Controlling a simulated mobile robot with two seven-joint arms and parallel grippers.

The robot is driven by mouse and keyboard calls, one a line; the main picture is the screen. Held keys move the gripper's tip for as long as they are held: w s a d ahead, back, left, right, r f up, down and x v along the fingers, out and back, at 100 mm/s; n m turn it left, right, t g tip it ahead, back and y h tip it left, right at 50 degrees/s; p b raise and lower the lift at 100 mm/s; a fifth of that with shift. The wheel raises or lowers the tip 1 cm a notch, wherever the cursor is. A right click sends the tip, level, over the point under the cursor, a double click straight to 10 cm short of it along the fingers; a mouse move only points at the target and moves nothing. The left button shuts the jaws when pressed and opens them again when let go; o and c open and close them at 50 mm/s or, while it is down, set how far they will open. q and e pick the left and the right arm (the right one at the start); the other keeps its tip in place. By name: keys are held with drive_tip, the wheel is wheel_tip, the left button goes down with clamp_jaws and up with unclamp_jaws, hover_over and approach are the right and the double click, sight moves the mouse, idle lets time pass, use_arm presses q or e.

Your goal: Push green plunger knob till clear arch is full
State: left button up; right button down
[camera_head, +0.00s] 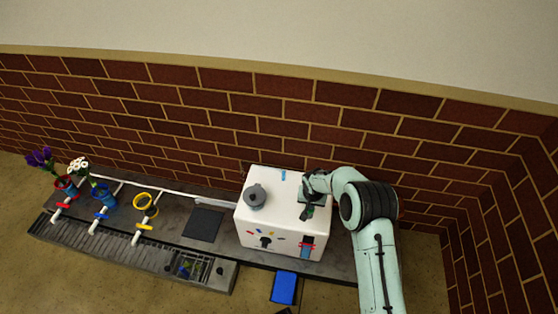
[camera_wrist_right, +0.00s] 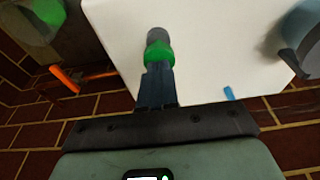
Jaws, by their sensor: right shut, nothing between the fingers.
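The white box (camera_head: 263,222) stands on the dark counter. My right gripper (camera_head: 307,205) is over the right part of its top, fingers together and holding nothing. In the right wrist view the shut fingers (camera_wrist_right: 157,82) reach down over the white top. A green part (camera_wrist_right: 159,56) with a grey end shows at their tips and looks like the plunger knob. I cannot tell if the fingers touch it. A small red and blue panel (camera_head: 306,248) is on the box front; I cannot make out a clear arch or its fill. My left gripper is out of view.
A grey lid (camera_head: 255,195) sits on the box's top left. A blue block (camera_head: 284,287) is in front of the box. Flower pots (camera_head: 99,190) and a yellow ring (camera_head: 144,202) are at left. An orange handle (camera_wrist_right: 64,79) shows beside the box. A brick wall (camera_head: 210,110) stands behind.

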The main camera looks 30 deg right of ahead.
drive_tip(key=shift+b+x, duration=0.4)
drive_tip(key=shift+x, duration=0.45)
drive_tip(key=shift+s+a, duration=0.1)
drive_tip(key=shift+s, duration=0.1)
drive_tip(key=shift+r, duration=0.15)
drive_tip(key=shift+w+d+p+v, duration=0.1)
drive_tip(key=shift+p+v, duration=0.3)
drive_tip(key=shift+v, duration=0.35)
drive_tip(key=shift+w+d+p+v, duration=0.15)
drive_tip(key=shift+p+v, duration=0.25)
drive_tip(key=shift+v, duration=0.3)
drive_tip(key=shift+w+d+p+v, duration=0.1)
drive_tip(key=shift+p+v, duration=0.3)
drive_tip(key=shift+v, duration=0.35)
